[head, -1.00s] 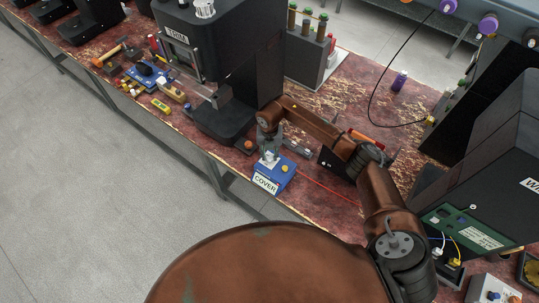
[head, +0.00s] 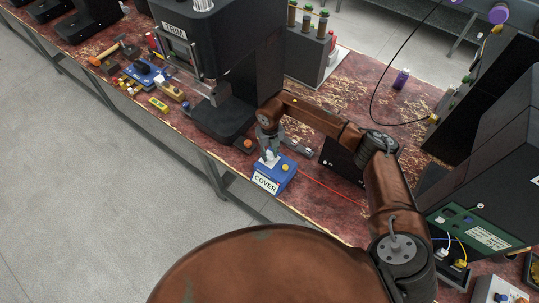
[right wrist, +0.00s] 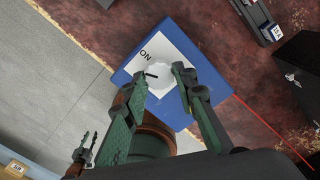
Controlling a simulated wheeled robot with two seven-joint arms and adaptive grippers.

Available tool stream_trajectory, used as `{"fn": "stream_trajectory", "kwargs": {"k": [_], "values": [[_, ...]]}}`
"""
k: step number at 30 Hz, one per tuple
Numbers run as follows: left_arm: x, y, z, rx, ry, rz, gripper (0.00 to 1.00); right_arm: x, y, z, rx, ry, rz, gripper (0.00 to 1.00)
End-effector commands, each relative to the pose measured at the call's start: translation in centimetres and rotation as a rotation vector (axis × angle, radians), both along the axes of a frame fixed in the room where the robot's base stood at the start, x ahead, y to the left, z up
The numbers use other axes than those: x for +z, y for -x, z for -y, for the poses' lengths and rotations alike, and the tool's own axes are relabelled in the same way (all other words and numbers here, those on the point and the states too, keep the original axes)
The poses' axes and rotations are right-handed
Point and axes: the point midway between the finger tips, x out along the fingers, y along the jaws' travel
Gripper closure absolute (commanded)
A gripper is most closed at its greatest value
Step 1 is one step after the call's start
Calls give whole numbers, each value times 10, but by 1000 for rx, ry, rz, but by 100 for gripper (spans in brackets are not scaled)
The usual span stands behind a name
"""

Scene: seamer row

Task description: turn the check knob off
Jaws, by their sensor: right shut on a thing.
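A blue box (head: 281,178) with a white COVER label stands at the table's front edge. The right wrist view shows a round white knob (right wrist: 162,72) on its white plate, with a black pointer line towards the left. The word ON is printed on the plate at the pointer's upper left. I see no CHECK label. My right gripper (head: 269,152) points down over this box. In the right wrist view my right gripper (right wrist: 162,84) is shut on the white knob, one finger on each side. Small green fingers, seemingly my left gripper (right wrist: 86,147), show low at the left; their opening is unclear.
An orange-yellow button (head: 285,167) sits on the box beside the knob. The black TRIM machine (head: 255,70) stands behind it to the left. Another blue box with a black knob (head: 143,67) lies farther left. A grey box (head: 490,292) stands at bottom right.

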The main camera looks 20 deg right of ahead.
Motion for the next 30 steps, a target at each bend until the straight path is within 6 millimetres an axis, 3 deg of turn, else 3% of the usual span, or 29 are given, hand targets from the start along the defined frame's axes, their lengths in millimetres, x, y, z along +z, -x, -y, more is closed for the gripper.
{"fn": "stream_trajectory", "kwargs": {"k": [30], "values": [[-62, 18, 0, 1, -1, -29, 70, -3, -2, 3, 925, 2, 1, 98]]}}
